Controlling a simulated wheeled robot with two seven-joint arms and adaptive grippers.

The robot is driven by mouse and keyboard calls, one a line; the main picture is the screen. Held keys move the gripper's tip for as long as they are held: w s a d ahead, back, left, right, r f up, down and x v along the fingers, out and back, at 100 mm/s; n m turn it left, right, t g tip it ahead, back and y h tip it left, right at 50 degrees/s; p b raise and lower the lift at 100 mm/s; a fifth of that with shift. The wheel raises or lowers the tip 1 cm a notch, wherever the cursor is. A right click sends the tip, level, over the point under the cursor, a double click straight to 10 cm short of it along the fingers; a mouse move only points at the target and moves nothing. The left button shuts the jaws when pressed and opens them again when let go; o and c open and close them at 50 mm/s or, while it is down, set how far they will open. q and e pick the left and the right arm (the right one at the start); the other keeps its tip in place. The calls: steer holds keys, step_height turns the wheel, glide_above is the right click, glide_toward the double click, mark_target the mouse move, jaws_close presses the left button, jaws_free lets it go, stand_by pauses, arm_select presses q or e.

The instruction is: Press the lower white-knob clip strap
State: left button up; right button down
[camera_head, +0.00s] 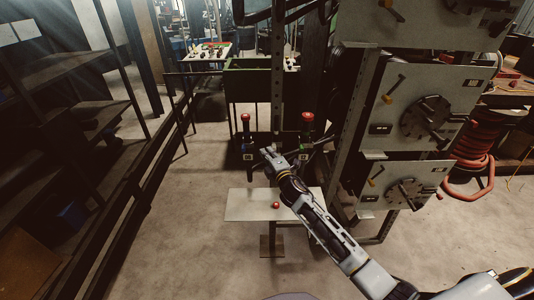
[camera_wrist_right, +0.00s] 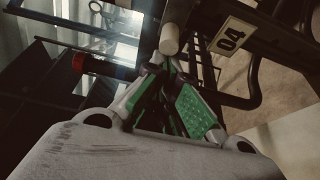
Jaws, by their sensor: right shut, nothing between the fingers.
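A cream-white cylindrical knob (camera_wrist_right: 170,38) sits on the end of a dark bar in the right wrist view, just beyond my right fingertips. I cannot tell whether the tips touch it. My right gripper (camera_wrist_right: 168,68) is shut and empty, its green-padded fingers brought together at the tips. In the head view the right gripper (camera_head: 267,154) is between two upright red-topped fixtures, near the left one (camera_head: 246,135). The strap under the knob is hard to separate from the dark parts around it. I see only one white knob. My left gripper is out of view.
A red-ended dark cylinder (camera_wrist_right: 80,63) lies left. The right red-topped fixture (camera_head: 307,130) stands beside a rack of grey panels (camera_head: 435,100). A pale board (camera_head: 245,205) with a red button (camera_head: 276,205) is below.

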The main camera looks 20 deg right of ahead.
steer(key=shift+s+d+n+g+y+p, duration=0.15)
steer(key=shift+s+n+y+p, duration=0.2)
steer(key=shift+y, duration=0.3)
steer(key=shift+s+d+n+g+y+p, duration=0.1)
steer(key=shift+d+n+g+y+p, duration=0.05)
steer(key=shift+n+y+p, duration=0.4)
